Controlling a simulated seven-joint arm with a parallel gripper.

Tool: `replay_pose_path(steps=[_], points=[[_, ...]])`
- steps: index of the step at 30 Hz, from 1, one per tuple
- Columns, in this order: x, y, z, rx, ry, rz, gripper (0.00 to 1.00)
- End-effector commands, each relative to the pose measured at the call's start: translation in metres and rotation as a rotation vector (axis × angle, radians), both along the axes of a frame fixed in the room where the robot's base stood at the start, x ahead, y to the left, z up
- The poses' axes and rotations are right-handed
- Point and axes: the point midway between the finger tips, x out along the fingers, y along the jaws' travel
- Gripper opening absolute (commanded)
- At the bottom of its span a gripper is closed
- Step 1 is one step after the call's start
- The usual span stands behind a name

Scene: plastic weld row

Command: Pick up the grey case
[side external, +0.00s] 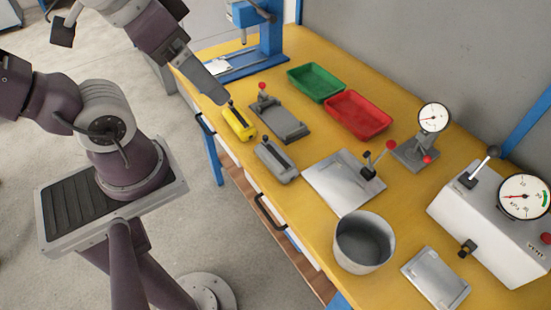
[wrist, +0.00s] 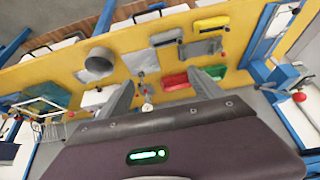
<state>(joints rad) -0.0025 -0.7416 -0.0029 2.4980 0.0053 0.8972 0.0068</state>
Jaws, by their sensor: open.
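The grey case (side external: 276,160) is a long block with a dark strip along its top. It lies on the yellow table near the front edge, between the yellow case (side external: 239,123) and a flat metal plate. In the wrist view the grey case (wrist: 166,38) is small and beyond my fingertips, well apart from them. My gripper (wrist: 162,90) is open and empty, with its two grey fingers spread. In the side view my gripper (side external: 219,97) is high, its tip appearing just behind the yellow case's upper end; only one finger shows clearly there.
A grey fixture with a red knob (side external: 280,122) stands behind the cases. Green (side external: 316,82) and red (side external: 358,115) trays lie further back. A metal plate with a lever (side external: 340,185), a grey pot (side external: 363,243) and a dial gauge (side external: 433,118) stand right. A blue press (side external: 270,35) stands at the far end.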

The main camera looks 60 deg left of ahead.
Motion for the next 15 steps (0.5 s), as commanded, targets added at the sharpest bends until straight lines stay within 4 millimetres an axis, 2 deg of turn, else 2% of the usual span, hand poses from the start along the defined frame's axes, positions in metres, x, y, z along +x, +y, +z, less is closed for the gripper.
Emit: replay_pose_path(steps=[2, 4, 8, 11, 12, 15], points=[[0.011, 0.006, -0.005, 0.064, 0.039, -0.038, 0.76], [0.031, 0.018, -0.016, 0.174, 0.108, -0.128, 0.76], [0.08, 0.042, -0.056, 0.384, 0.286, -0.433, 0.76], [0.114, 0.055, -0.103, 0.463, 0.402, -0.739, 0.76], [0.125, 0.057, -0.125, 0.47, 0.433, -0.866, 0.76], [0.143, 0.055, -0.179, 0.447, 0.458, -1.159, 0.76]])
